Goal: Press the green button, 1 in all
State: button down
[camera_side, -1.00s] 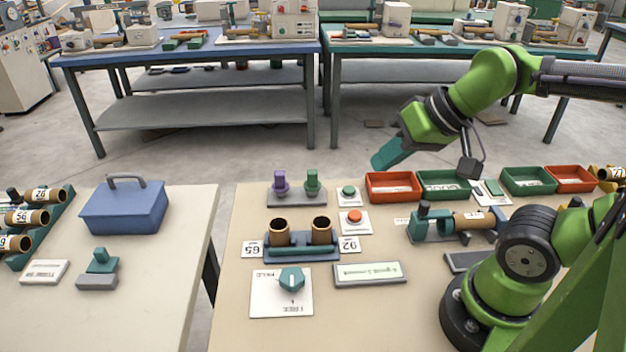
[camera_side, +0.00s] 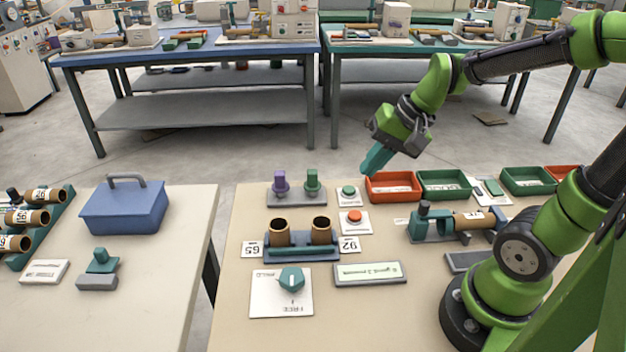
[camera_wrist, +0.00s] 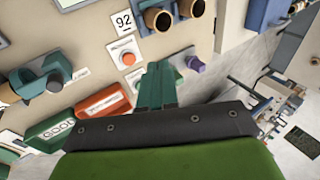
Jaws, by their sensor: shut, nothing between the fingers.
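The green button (camera_side: 348,191) sits on a small white plate at the back of the near table, left of a red tray. My gripper (camera_side: 367,169) is shut and empty, with its teal fingers pointing down and left. In the side view the fingertips appear just above and to the right of the green button, apart from it.
A red tray (camera_side: 391,199) and a green tray (camera_side: 443,196) stand right of the button. Purple and green knobbed posts (camera_side: 297,200) stand left of it. Two brown tubes (camera_side: 300,231) stand in a holder in front. A teal knob (camera_side: 291,279) is nearer.

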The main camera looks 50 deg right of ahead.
aim_at(353, 190)
jog(key=w+d+f+m+t, duration=0.1)
jog(key=w+d+f+m, duration=0.2)
jog(key=w+d+m, duration=0.2)
jog(key=w+d+f+m+t+y, duration=0.1)
jog(key=w+d+f+m+t, duration=0.1)
jog(key=w+d+m, duration=0.4)
jog(key=shift+w+d+f+m, duration=0.2)
jog(key=shift+d+f+m, duration=0.15)
jog(key=shift+f+m, duration=0.3)
jog(key=shift+f, duration=4.45)
jog(key=shift+f, duration=0.1)
jog(key=shift+f, duration=0.3)
